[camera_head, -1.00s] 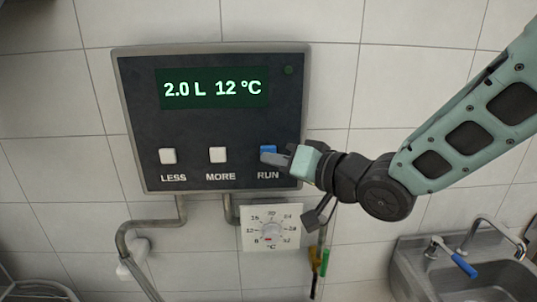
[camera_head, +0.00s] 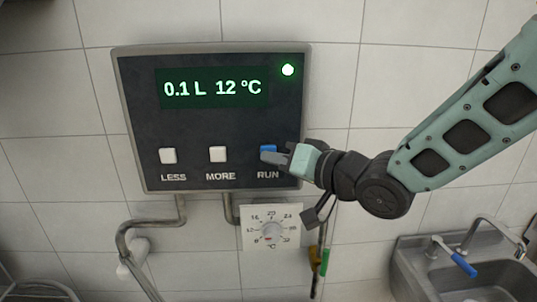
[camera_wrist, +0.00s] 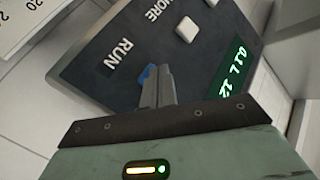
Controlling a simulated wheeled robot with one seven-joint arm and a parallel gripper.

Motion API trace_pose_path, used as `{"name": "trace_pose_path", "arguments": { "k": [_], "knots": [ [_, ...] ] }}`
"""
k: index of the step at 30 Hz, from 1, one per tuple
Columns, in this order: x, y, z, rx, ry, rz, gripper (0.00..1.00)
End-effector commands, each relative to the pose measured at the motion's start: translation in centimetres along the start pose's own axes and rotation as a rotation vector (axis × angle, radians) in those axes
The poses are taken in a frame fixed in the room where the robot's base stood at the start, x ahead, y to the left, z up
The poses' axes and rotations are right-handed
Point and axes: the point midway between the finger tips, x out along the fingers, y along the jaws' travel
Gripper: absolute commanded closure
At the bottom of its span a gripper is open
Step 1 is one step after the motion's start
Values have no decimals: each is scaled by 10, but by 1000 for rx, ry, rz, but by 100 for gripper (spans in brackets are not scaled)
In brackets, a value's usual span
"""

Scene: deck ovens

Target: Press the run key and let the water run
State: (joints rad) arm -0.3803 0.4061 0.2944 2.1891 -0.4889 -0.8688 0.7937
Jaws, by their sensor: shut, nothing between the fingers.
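The dark control panel (camera_head: 215,120) is fixed to the tiled wall. The blue run key (camera_head: 267,150) is at the panel's lower right, above the word RUN. My gripper (camera_head: 276,158) is shut and empty, its fingertips at the key and partly covering it. In the wrist view the fingertips (camera_wrist: 154,76) overlap the blue key (camera_wrist: 144,74); I cannot tell whether they press it.
White LESS (camera_head: 168,156) and MORE (camera_head: 217,154) keys sit left of the run key. A temperature dial (camera_head: 271,230) is on the wall below the panel, beside metal pipes (camera_head: 128,236). A sink (camera_head: 450,272) with a blue-handled tap stands at the lower right.

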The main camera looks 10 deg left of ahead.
Motion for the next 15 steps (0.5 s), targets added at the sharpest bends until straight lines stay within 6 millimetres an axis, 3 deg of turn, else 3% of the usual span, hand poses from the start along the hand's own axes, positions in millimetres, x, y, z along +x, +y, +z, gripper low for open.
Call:
{"name": "trace_pose_path", "arguments": {
  "k": [15],
  "knots": [
    [-10,-8,7,-1,1,0,100]
  ]
}}
